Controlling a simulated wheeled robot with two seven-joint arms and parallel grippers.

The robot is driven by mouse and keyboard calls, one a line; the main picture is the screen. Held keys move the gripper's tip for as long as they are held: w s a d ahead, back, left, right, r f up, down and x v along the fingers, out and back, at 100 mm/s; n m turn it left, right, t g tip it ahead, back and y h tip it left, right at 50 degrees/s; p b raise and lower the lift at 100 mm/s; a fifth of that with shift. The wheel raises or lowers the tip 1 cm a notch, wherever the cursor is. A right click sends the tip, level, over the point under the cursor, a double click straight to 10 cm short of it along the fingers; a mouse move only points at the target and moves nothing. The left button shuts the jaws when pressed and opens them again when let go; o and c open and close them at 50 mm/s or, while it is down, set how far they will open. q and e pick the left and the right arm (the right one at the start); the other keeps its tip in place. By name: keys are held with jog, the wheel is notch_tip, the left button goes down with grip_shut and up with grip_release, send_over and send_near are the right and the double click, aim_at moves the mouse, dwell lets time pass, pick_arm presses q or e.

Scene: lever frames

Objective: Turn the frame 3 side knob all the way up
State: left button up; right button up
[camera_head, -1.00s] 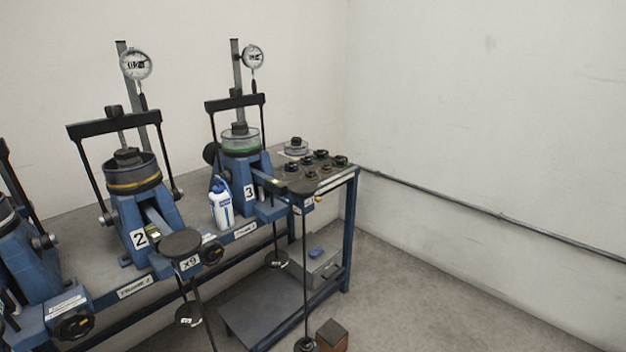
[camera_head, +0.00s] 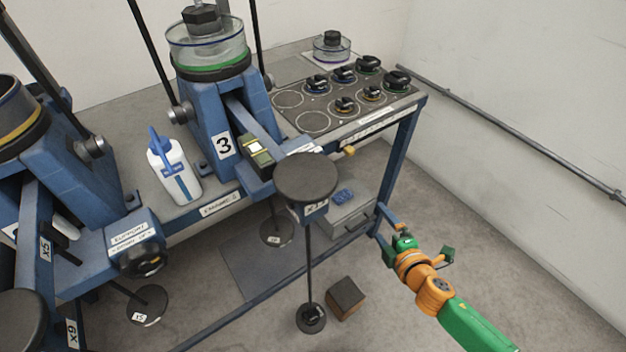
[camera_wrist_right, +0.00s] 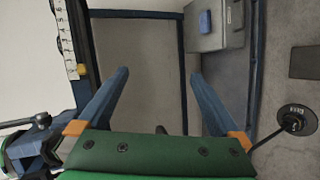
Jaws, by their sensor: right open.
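Frame 3 (camera_head: 223,145) is the blue stand marked "3", with a clear, green-banded cell on top. Grey round knobs sit at its left (camera_head: 180,113) and right (camera_head: 269,81) sides. A blue block with a white label (camera_head: 298,146) is partly hidden behind the dark round pan (camera_head: 305,176); any knob on that block is hidden. My right gripper (camera_head: 381,224) is open and empty, to the right of the pan and lower in the picture, near the bench's right leg. Its blue fingers show wide apart in the right wrist view (camera_wrist_right: 158,76). My left gripper is out of view.
A rod with a weight (camera_head: 311,317) hangs below the pan. A small yellow knob (camera_head: 349,151) is on the bench edge. A white bottle (camera_head: 174,168) stands left of frame 3. Weights lie on a dark tray (camera_head: 312,121). The floor at right is clear.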

jog(key=s+a+r+n+t+y+b, duration=0.1)
jog(key=s+a+r+n+y, duration=0.1)
jog(key=a+r+n+y, duration=0.45)
jog(key=s+a+r+n+t+y+b, duration=0.1)
jog(key=s+a+r+n, duration=0.1)
jog(key=a+r+n, duration=0.5)
jog(key=shift+m, duration=0.75)
jog(key=w, duration=0.2)
jog(key=w+a+r, duration=0.1)
jog(key=w, duration=0.1)
jog(key=w+a, duration=0.1)
jog(key=w, duration=0.2)
jog(key=shift+a+r, duration=0.15)
jog(key=shift+r, duration=0.15)
jog(key=shift+w+a, duration=0.1)
jog(key=shift+w, duration=0.15)
jog(key=shift+c, duration=0.9)
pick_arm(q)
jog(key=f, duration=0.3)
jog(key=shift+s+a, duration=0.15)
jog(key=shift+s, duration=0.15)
pick_arm(e)
grip_shut()
